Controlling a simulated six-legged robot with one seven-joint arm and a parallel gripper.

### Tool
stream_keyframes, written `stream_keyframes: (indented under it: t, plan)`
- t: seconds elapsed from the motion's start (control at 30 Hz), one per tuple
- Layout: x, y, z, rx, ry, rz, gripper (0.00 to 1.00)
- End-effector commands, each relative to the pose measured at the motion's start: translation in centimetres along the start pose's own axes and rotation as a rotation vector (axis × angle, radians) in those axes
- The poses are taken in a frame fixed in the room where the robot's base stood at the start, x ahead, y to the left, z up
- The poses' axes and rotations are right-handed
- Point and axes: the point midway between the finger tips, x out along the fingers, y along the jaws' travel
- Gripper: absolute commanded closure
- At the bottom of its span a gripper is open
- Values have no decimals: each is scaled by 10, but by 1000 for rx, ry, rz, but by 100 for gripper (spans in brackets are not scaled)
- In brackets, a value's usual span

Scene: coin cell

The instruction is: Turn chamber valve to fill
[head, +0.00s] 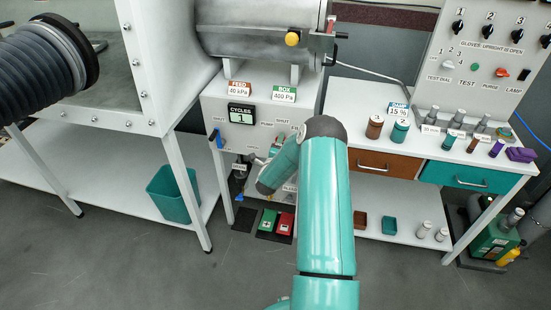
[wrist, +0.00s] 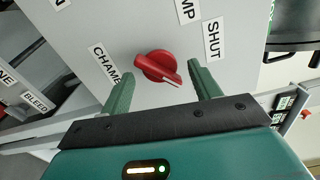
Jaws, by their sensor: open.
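The red valve knob (wrist: 158,67) sits on a pale panel (wrist: 92,18) in the wrist view. Its grip bar carries a white mark that points to the lower right of the picture. A SHUT label (wrist: 213,40) lies to its right, and a partly covered label beginning CHAMB (wrist: 104,62) lies to its left. My gripper (wrist: 160,73) is open, with one green finger to each side of the knob. I cannot tell how far the fingertips are from the panel. In the head view my arm covers the knob and most of the gripper.
A cycles display (head: 241,114) reads 1 on the cabinet front. A steel chamber (head: 262,32) lies above. A bench with brown drawer (head: 386,164) is at right, and a teal bin (head: 174,193) stands at left. Open grey floor lies in front.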

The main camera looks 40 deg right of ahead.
Motion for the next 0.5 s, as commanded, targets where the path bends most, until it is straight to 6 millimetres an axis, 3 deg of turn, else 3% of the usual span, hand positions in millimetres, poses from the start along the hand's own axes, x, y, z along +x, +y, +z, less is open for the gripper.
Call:
stream_keyframes:
  t: [0.5]
  plan:
    - [-106,1,0,-1,-2,3,38]
